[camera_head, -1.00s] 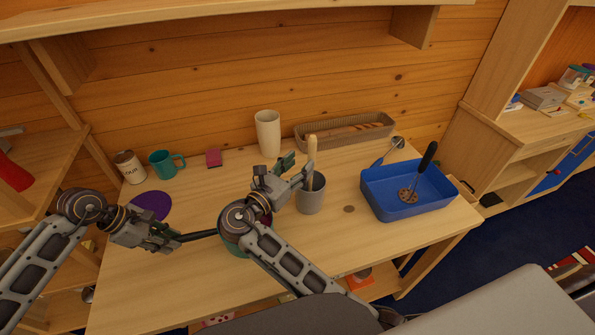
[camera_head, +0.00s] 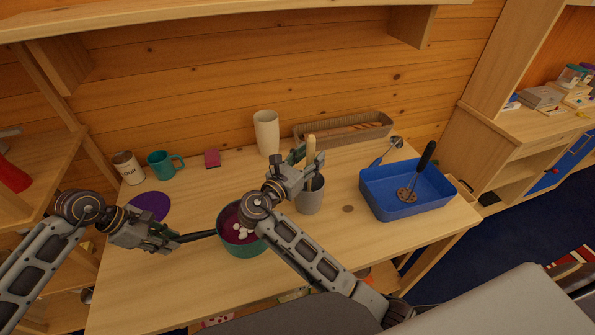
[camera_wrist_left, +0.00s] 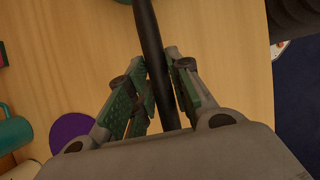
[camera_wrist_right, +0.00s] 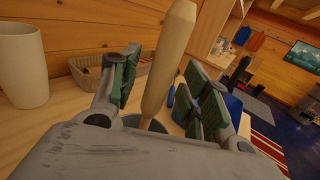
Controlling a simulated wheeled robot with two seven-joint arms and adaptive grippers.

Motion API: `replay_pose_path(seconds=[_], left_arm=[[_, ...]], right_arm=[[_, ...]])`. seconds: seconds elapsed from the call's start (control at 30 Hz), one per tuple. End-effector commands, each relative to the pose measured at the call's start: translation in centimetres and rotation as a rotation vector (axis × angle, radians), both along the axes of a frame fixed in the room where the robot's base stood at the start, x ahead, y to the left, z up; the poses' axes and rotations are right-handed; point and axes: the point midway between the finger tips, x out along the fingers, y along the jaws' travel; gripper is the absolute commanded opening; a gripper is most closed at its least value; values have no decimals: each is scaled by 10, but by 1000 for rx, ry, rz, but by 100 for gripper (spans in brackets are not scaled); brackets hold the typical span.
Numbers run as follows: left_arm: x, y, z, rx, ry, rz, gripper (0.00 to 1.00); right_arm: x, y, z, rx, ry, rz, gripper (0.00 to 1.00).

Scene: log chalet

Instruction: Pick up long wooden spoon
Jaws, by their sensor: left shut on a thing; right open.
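The long wooden spoon (camera_head: 311,150) stands upright in a grey cup (camera_head: 310,199) on the table. My right gripper (camera_head: 302,164) is at the spoon's handle above the cup. In the right wrist view the spoon (camera_wrist_right: 168,65) rises between the open fingers, apart from the right-hand finger pads. My left gripper (camera_head: 172,238) is shut on a dark handle (camera_wrist_left: 155,50). That handle reaches to a green pot (camera_head: 243,246) with purple contents and white pieces in it. The spoon's lower end is hidden in the cup.
A blue bin (camera_head: 432,198) with a black-handled utensil stands at right, with a ladle (camera_head: 386,150) behind it. A cream vase (camera_head: 267,134) and a bread basket (camera_head: 345,141) stand at the back. A teal mug (camera_head: 161,165) and purple disc (camera_head: 151,206) are left.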

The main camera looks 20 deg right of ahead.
Motion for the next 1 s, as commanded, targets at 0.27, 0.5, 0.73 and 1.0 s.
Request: replay_pose_path(seconds=[0.27,0.5,0.73,1.0], left_arm=[[0,0,0,1,0,0,0],[0,0,0,1,0,0,0],[0,0,0,1,0,0,0],[0,0,0,0,0,0,0]], right_arm=[[5,-6,0,1,-1,1,46],[5,-6,0,0,0,1,46],[5,-6,0,0,0,1,28],[5,-6,0,1,-1,1,0]])
